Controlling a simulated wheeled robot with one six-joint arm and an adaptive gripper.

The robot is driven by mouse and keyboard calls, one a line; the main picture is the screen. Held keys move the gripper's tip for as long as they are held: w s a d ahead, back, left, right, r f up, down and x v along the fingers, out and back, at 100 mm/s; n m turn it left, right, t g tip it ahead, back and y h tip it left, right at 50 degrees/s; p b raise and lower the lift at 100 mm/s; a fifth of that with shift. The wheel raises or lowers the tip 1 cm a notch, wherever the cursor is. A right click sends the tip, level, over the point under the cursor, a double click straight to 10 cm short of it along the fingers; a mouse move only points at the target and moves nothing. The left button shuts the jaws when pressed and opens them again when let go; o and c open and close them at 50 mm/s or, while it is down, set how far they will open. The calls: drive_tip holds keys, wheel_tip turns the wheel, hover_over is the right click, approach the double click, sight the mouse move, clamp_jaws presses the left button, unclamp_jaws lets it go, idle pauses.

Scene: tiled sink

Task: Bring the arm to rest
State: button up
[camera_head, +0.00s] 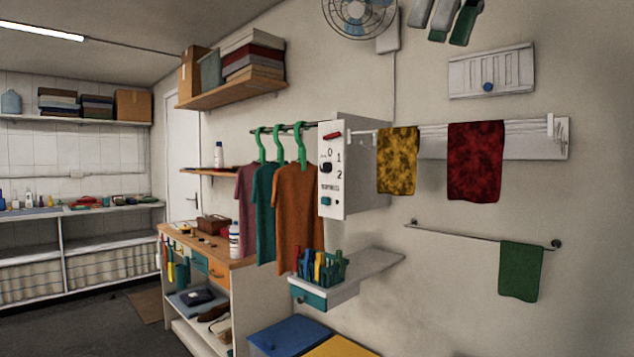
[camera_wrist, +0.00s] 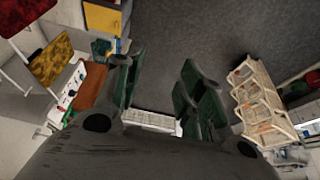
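My gripper (camera_wrist: 160,85) shows in the wrist view. Its two dark green fingers stand apart with dark floor visible between them, so it is open and holds nothing that I can see. The dark grey body of my wrist fills the lower middle of that view.
In the head view, a yellow cloth (camera_head: 397,160) and a red cloth (camera_head: 474,162) hang on the wall, with a green cloth (camera_head: 520,271) below. Shirts (camera_head: 299,215) hang left of a white box (camera_head: 360,160). A wooden-topped bench (camera_head: 212,247) stands lower left. Dark floor (camera_head: 70,322) lies open at left.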

drive_tip(key=w+a+f+n+y, duration=0.1)
drive_tip(key=w+a+f, duration=0.3)
drive_tip(key=a+f, duration=0.3)
drive_tip(key=w+d+f+m+t, duration=0.1)
drive_tip(key=w+d+f, duration=0.1)
drive_tip(key=f, duration=0.5)
drive_tip(key=w+d+f, duration=0.2)
drive_tip(key=w+f, duration=0.1)
drive_tip(key=f, duration=0.4)
drive_tip(key=s+d+f+m+h, duration=0.2)
drive_tip(key=d+f+m, duration=0.2)
drive_tip(key=d+f, duration=1.05)
drive_tip(key=s+d+f+m+h, duration=0.2)
drive_tip(key=s+d+f+m, duration=0.3)
drive_tip(key=d, duration=0.4)
wheel_tip(320, 180, down, 2)
drive_tip(key=shift+s+d+f, duration=0.25)
drive_tip(key=shift+s, duration=0.25)
